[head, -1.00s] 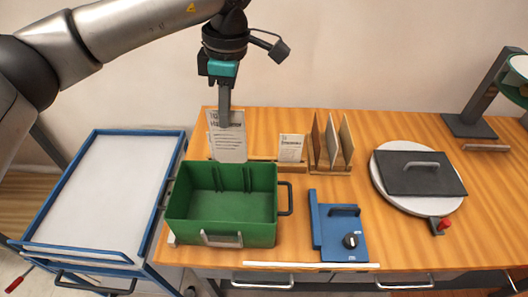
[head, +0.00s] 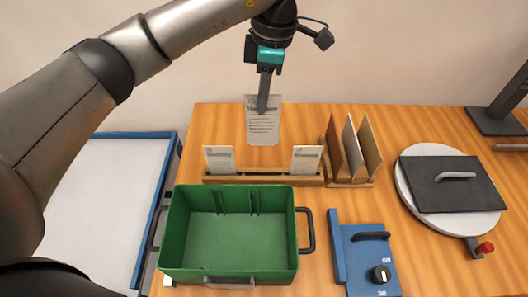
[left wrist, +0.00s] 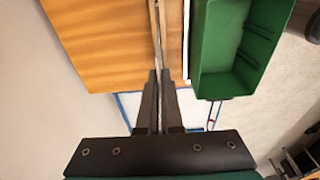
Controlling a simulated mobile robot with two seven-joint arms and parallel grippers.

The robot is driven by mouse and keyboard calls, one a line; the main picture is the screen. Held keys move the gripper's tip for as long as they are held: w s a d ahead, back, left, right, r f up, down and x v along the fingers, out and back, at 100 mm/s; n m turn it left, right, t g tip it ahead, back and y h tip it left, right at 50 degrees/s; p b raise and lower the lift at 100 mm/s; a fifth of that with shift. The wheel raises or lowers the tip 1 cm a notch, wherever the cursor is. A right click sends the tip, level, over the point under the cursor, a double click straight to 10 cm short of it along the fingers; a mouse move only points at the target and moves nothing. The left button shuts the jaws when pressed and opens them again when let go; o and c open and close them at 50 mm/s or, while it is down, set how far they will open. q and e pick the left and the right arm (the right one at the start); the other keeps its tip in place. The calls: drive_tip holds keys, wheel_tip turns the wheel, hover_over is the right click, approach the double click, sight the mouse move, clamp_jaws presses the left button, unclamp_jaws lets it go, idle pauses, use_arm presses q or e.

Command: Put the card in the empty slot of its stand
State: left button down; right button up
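My left gripper (head: 264,103) is shut on a white printed card (head: 263,125) and holds it upright above the wooden stand (head: 263,181). The card's lower edge looks clear of the stand, over the gap between two other cards. One card (head: 219,160) stands at the stand's left end, the other (head: 306,159) at its right end. The middle of the stand between them is empty. In the left wrist view my gripper's fingers (left wrist: 160,76) are close together, with the card seen only as a thin edge. My right gripper is not in view.
A green bin (head: 170,232) stands in front of the stand. A rack of upright panels (head: 350,149) adjoins it on the right. A blue box with a knob (head: 362,258) and a round plate with a dark lid (head: 452,184) lie further right. A blue-edged cart (head: 105,185) is at left.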

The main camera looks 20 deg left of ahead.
sight(270, 110)
use_arm(q)
wheel_tip(270, 110, down, 15)
drive_tip(key=shift+p, duration=0.3)
drive_tip(key=shift+w+f, duration=0.1)
drive_tip(key=shift+f, duration=0.15)
drive_tip(key=c, duration=1.1)
unclamp_jaws()
drive_tip(key=r, duration=0.4)
drive_tip(key=d+r, duration=0.1)
drive_tip(key=r, duration=0.7)
drive_tip(key=shift+w+d+r+b, duration=0.15)
drive_tip(key=shift+d+b, duration=0.05)
drive_tip(key=shift+b, duration=0.2)
